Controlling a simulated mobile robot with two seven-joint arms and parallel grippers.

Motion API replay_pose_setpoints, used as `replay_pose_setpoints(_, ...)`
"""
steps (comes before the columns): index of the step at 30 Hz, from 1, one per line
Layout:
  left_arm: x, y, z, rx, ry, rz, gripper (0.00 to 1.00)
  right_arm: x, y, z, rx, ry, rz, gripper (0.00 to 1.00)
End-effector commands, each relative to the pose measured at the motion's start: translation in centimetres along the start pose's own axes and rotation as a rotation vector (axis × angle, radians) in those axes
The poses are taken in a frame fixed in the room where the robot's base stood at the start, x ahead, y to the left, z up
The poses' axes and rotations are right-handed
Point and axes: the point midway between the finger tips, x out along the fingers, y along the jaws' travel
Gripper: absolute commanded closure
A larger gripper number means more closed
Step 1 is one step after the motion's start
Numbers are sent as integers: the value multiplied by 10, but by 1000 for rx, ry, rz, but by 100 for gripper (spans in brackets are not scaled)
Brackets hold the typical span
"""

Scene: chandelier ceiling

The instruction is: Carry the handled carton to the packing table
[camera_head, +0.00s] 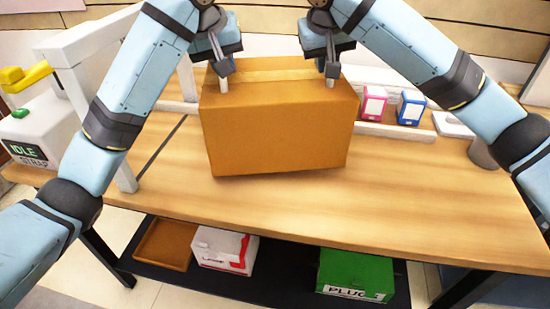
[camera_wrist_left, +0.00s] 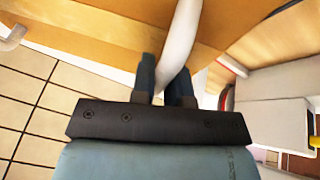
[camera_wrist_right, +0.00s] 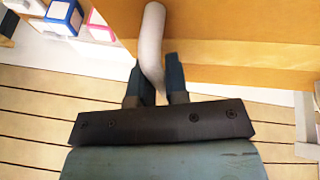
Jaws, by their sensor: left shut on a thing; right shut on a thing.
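The brown handled carton (camera_head: 275,130) is upright at the packing table (camera_head: 400,195), over its wooden top. I cannot tell whether its base touches the top. My left gripper (camera_head: 223,80) is shut on a pale handle at the carton's top left; the white handle (camera_wrist_left: 180,45) runs between its fingers in the left wrist view. My right gripper (camera_head: 330,78) is shut on the other pale handle at the top right; that handle (camera_wrist_right: 151,45) shows between the fingers in the right wrist view. The carton hides part of the table behind it.
A white strapping machine (camera_head: 45,130) with an arch stands at the left. Pink (camera_head: 374,103) and blue (camera_head: 410,107) small boxes stand right of the carton. The lower shelf holds a brown tray (camera_head: 163,244), a white-red box (camera_head: 225,250) and a green box (camera_head: 355,275). The table's front right is clear.

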Motion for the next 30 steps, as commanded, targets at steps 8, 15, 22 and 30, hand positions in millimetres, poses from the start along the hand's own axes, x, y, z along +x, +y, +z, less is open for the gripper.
replay_pose_setpoints(8,8,-3,3,-2,0,-2,60,8,0,3,3,-1,2,60)
replay_pose_setpoints(15,8,-2,3,-1,0,-1,60,8,-1,3,1,0,1,60)
replay_pose_setpoints(22,-15,-2,2,1,6,-1,60,8,-1,3,0,0,0,60)
replay_pose_setpoints(30,-56,-3,2,0,5,-3,60,8,-2,3,0,0,0,60)
